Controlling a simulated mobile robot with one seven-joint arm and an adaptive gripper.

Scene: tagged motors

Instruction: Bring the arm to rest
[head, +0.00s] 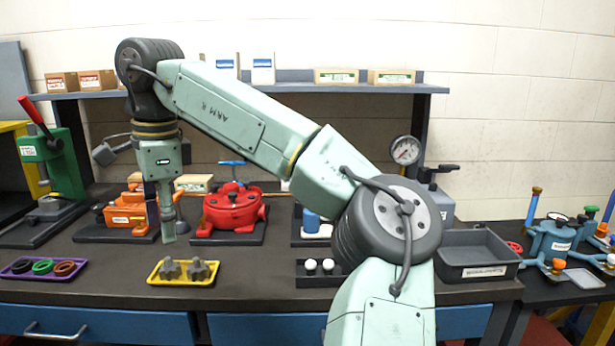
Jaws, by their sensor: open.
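My arm spans the middle of the head view, from the lower right up to a raised elbow at the upper left. My gripper (168,238) hangs from it, pointing down, seen nearly edge-on. It is open, with nothing visible between its fingers. It hangs above the dark bench (120,285), between the orange device (122,215) and the red round device (233,208) in the picture. The yellow tray (183,282) with grey parts (170,268) lies below it and nearer to me. My arm hides part of the middle of the bench.
A purple tray (40,276) with coloured rings and a green press (55,160) stand at the left. A grey bin (478,258) stands right of my arm. Blue devices (552,240) stand on the right-hand table. A shelf (300,88) with boxes runs behind.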

